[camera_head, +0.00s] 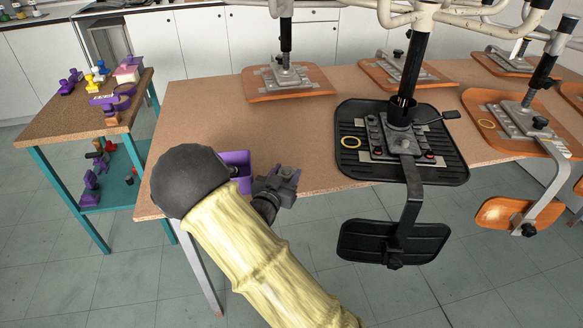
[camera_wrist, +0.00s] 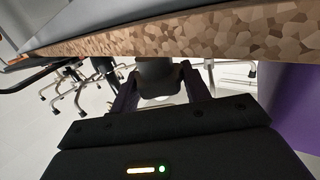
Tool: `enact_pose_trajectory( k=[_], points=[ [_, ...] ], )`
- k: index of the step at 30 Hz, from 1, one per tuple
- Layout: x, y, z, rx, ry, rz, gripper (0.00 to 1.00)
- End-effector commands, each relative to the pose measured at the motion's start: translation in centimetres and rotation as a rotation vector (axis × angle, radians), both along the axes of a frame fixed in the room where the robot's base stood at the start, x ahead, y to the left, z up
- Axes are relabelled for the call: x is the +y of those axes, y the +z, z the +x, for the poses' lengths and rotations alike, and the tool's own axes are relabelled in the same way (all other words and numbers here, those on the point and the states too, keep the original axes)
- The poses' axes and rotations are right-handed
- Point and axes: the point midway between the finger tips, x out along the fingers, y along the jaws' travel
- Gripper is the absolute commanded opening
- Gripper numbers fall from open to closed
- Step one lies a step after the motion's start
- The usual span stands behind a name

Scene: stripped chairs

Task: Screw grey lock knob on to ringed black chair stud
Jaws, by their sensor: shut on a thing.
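In the wrist view my gripper (camera_wrist: 158,88) is shut on a dark grey rounded thing (camera_wrist: 157,72), which looks like the grey lock knob. Its lower part is hidden between the fingers.
A purple container (camera_head: 238,160) stands beside my arm at the table's front left; purple also fills the right of the wrist view (camera_wrist: 285,110). The left tabletop (camera_head: 205,105) is clear.

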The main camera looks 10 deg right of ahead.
Motion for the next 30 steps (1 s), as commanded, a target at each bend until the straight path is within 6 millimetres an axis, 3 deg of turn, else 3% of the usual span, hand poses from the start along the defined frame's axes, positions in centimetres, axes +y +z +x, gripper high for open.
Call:
enact_pose_trajectory(
  k=[6, 15, 29, 30],
  points=[
    [-0.3, 0.0, 0.3, -0.001, -0.001, -0.001, 0.24],
    [-2.5, -1.0, 3.5, 0.001, -0.002, -0.001, 0.24],
    [-2.5, -1.6, 3.7, 0.000, 0.000, 0.000, 0.24],
    [-2.5, -1.5, 3.7, 0.000, 0.000, 0.000, 0.50]
  ],
)
